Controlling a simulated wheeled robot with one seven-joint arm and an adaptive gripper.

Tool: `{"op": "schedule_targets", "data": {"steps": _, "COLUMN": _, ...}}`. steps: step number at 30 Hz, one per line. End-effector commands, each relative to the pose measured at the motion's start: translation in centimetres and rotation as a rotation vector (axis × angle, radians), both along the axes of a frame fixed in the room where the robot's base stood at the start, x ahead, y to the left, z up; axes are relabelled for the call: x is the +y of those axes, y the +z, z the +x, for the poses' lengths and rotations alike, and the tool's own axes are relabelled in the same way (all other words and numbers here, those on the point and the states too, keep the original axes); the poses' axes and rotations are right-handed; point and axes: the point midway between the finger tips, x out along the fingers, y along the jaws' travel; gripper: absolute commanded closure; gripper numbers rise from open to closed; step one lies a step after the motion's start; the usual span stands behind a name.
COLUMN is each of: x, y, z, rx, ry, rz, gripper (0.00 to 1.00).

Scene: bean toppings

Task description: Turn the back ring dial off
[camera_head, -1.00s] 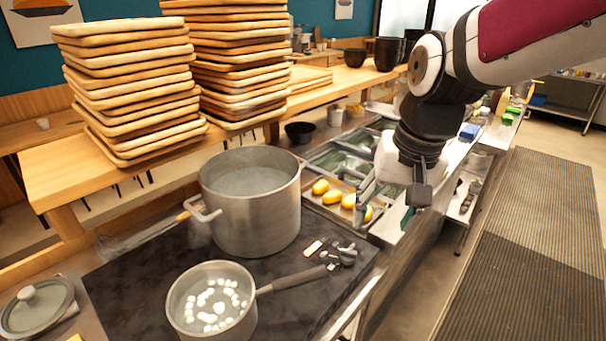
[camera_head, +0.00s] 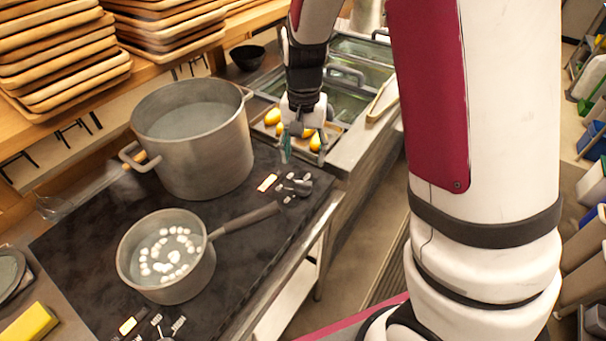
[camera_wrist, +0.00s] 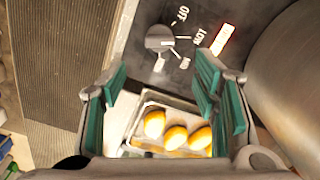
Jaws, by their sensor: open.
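The back dial (camera_head: 300,186) is a small grey knob on the black cooktop, near the right edge and beside the large pot.
A large steel pot (camera_head: 196,150) stands left of the dial. A small pan (camera_head: 165,262) with white pieces has its handle (camera_head: 248,218) reaching toward the dial. A tray of yellow items (camera_wrist: 175,130) is near the gripper. A front dial (camera_head: 160,330) is at the lower edge.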

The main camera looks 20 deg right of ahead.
Motion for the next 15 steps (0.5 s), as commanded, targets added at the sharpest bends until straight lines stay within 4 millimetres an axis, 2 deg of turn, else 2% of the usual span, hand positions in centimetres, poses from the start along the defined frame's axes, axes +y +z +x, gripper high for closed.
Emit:
{"op": "schedule_targets", "data": {"steps": 3, "x": 0.0, "y": -2.5, "z": -0.1, "rx": 0.005, "ry": -0.001, "rz": 0.000, "gripper": 0.45}}
{"op": "schedule_targets", "data": {"steps": 9, "x": 0.0, "y": -6.0, "z": -0.1, "rx": 0.004, "ry": -0.001, "rz": 0.000, "gripper": 0.45}}
{"op": "schedule_targets", "data": {"steps": 15, "x": 0.0, "y": -8.0, "z": 0.0, "rx": 0.001, "ry": -0.001, "rz": 0.001, "gripper": 0.45}}
